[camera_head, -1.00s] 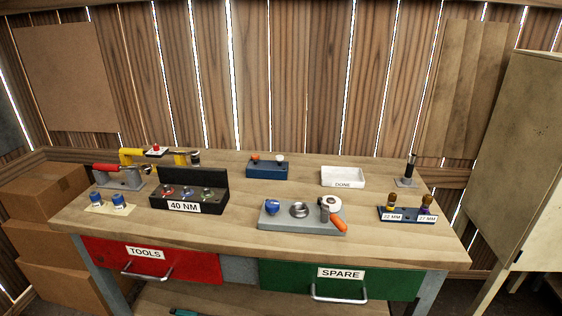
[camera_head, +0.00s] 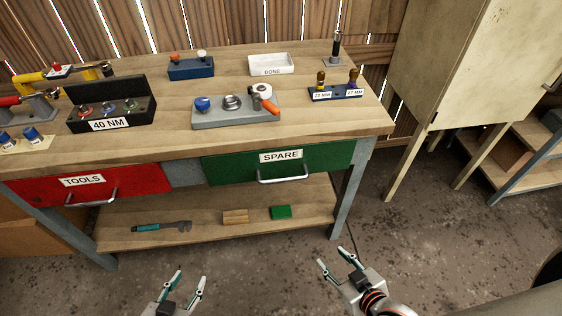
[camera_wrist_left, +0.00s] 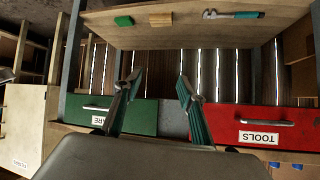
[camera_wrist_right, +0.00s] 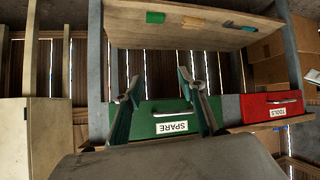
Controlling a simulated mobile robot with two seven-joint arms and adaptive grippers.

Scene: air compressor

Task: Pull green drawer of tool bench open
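The green drawer (camera_head: 322,157), labelled SPARE, is shut under the right part of the bench top. Its metal handle (camera_head: 283,179) is clear on its front. The drawer also shows upside down in the left wrist view (camera_wrist_left: 145,118) and the right wrist view (camera_wrist_right: 160,110). My left gripper (camera_head: 187,280) is open and empty, low in front of the bench. My right gripper (camera_head: 335,257) is open and empty, in front of the bench's right leg. Both are apart from the drawer and its handle.
A red drawer (camera_head: 90,183) labelled TOOLS is shut at left. The lower shelf (camera_head: 205,220) holds a wrench, a wooden block and a green block. A tall cream cabinet (camera_head: 450,60) stands at right. The floor before the bench is clear.

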